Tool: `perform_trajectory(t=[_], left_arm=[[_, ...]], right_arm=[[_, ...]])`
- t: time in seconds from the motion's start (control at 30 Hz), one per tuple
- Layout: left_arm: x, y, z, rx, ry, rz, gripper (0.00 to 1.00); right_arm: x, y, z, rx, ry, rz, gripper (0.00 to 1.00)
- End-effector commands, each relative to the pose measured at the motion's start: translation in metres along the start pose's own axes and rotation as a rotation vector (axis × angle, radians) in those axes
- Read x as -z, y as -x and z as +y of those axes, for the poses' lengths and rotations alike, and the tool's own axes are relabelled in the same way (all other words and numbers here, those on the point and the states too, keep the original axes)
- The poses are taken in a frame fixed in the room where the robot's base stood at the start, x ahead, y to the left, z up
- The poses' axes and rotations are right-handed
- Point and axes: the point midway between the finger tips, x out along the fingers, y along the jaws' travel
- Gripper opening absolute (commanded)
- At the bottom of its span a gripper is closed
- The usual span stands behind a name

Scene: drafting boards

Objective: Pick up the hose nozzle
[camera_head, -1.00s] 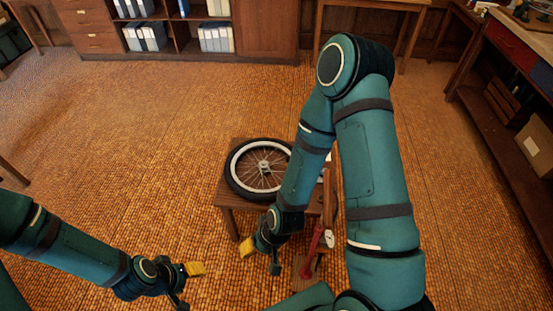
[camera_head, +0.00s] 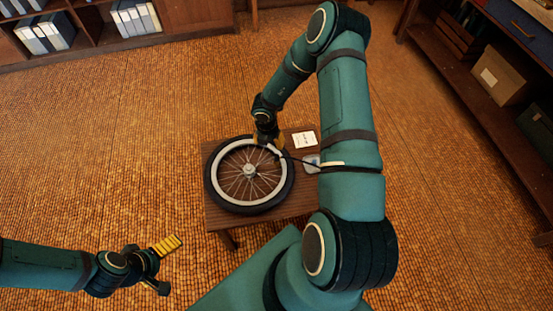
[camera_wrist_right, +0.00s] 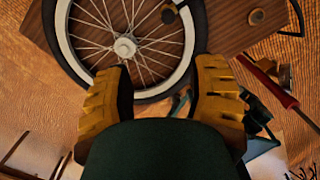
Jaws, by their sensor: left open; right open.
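In the head view a dark hose (camera_head: 298,158) runs from below my right gripper towards my right arm; the nozzle is hard to make out there. My right gripper (camera_head: 267,141) is open over the wheel's far right edge. Its yellow fingers (camera_wrist_right: 160,95) are apart with nothing seen held between them. My left gripper (camera_head: 161,263) is open and empty above the floor, left of the low table.
A spoked bicycle wheel (camera_head: 214,190) lies on a low wooden table (camera_head: 221,221). A white card (camera_head: 304,139) and a small pale blue item (camera_head: 311,160) are at its right. A red tool (camera_wrist_right: 268,80) shows in the wrist view. Shelves (camera_head: 478,110) stand at right; the left floor is clear.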

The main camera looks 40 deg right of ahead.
Motion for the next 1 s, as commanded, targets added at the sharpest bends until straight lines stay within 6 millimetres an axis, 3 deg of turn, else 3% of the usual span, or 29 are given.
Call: perform_trajectory(t=[0.1, 0.3, 0.7, 1.0], left_arm=[[-0.001, -0.001, -0.001, 0.0, 0.0, -0.001, 1.0], [-0.001, -0.002, -0.001, 0.0, 0.0, -0.001, 1.0], [0.001, -0.018, -0.007, 0.0, -0.001, 0.006, 1.0], [0.002, -0.022, -0.008, 0.001, -0.002, 0.009, 1.0]], right_arm=[[-0.017, -0.005, -0.01, 0.007, -0.361, 0.044, 0.56], [-0.028, -0.01, -0.014, 0.011, -0.64, 0.084, 0.56], [-0.022, -0.077, -0.013, 0.013, -0.659, 0.088, 0.56], [-0.022, -0.096, -0.013, 0.011, -0.656, 0.086, 0.56]])
